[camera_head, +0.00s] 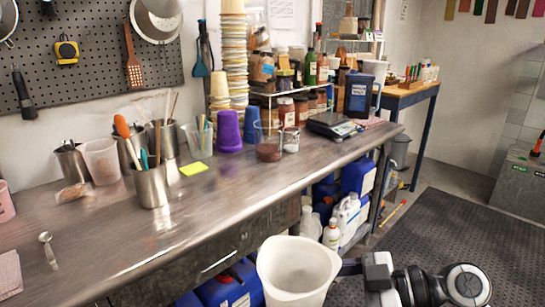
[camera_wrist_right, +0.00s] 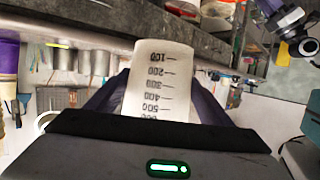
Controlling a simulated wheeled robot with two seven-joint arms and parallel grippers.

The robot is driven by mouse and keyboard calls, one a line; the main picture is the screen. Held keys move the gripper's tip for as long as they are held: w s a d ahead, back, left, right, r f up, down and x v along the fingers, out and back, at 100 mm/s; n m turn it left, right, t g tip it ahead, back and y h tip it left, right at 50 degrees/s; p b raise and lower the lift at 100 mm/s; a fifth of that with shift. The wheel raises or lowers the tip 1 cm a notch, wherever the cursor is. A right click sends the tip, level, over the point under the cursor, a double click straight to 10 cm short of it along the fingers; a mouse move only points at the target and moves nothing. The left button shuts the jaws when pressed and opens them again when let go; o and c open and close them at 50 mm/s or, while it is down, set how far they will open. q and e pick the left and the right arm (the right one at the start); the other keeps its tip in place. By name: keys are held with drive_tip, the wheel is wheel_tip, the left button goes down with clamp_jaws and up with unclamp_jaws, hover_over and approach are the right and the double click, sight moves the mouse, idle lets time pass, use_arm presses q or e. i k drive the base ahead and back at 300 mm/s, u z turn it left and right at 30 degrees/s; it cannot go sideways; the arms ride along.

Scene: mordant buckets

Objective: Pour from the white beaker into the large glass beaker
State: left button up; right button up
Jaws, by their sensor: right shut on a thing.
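The white beaker (camera_head: 298,272) is held in the air in front of the bench, at the bottom of the head view. It looks roughly upright, its open mouth facing up, and its inside looks empty from here. My right gripper (camera_head: 348,267) is shut on its right side. In the right wrist view the white beaker (camera_wrist_right: 163,75) shows printed volume marks between the dark fingers. A large glass beaker (camera_head: 268,142) with dark reddish-brown contents stands on the bench, well beyond the white beaker. My left gripper is not seen in the head view.
A small glass jar (camera_head: 291,139) stands right of the glass beaker, and a purple cup (camera_head: 229,131) to its left. A scale (camera_head: 332,125) and a wire rack of jars are behind. Steel pots (camera_head: 151,187) stand left. The bench front is largely clear.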

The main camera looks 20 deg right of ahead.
sight(268, 133)
drive_tip(key=k, duration=0.35)
drive_tip(key=z, duration=0.7)
drive_tip(key=i, duration=0.55)
drive_tip(key=z, duration=0.55)
drive_tip(key=i, duration=0.75)
drive_tip(key=u, duration=0.75)
drive_tip(key=i, duration=0.55)
drive_tip(key=u, duration=0.5)
